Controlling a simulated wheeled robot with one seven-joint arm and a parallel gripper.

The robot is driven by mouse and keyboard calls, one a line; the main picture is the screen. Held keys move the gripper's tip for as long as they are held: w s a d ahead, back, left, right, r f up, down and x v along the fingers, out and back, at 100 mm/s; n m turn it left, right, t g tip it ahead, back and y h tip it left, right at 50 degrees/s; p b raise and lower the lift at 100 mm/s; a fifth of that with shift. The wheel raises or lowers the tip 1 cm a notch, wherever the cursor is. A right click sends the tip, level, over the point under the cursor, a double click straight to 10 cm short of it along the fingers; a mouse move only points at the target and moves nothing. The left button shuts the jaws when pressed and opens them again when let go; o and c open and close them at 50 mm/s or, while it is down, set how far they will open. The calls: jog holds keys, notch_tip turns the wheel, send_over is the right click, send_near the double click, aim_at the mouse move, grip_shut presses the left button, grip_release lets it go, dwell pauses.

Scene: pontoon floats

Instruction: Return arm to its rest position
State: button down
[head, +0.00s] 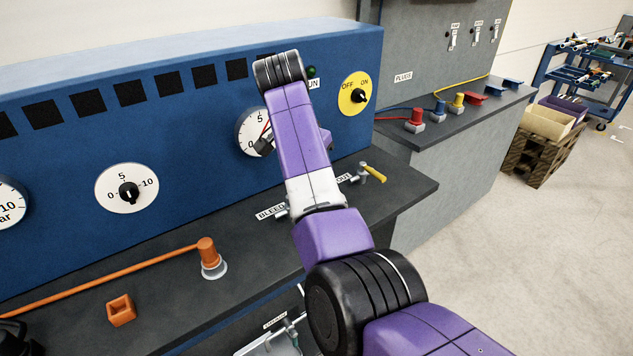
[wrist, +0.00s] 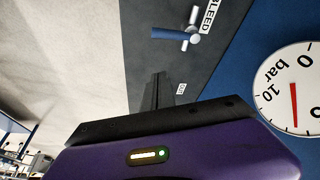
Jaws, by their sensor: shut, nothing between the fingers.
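My purple arm (head: 307,130) reaches up and forward across the bench in the head view, and its forearm hides most of my gripper. In the wrist view my gripper (wrist: 159,82) is shut and empty, its black fingers together over the bench top. A dark part of it shows in front of the pressure gauge in the head view. It touches nothing that I can see.
The blue panel (head: 200,120) carries a pressure gauge (wrist: 290,90), a 0-10 dial (head: 127,188) and a yellow OFF/ON switch (head: 356,94). A yellow-handled valve (head: 372,172), an orange-handled part (head: 208,255) and an orange block (head: 121,310) are on the bench.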

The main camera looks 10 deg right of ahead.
jog(key=shift+r, duration=0.1)
jog(key=w+r+n+t, duration=0.4)
jog(key=w+t, duration=0.4)
jog(key=w, duration=0.1)
jog(key=s+d+f+n+t+y, duration=0.25)
jog(key=s+f, duration=0.35)
jog(key=s, duration=0.3)
jog(key=s+d+f+n+t+y, duration=0.1)
jog(key=s+f+n+t, duration=0.25)
jog(key=s+f, duration=0.45)
jog(key=s+d+f+g, duration=0.1)
jog(key=s+d, duration=0.1)
jog(key=s, duration=4.5)
jog(key=shift+d+g, duration=0.2)
jog(key=shift+g, duration=0.2)
jog(key=shift+s+h, duration=0.1)
jog(key=shift+h, duration=0.15)
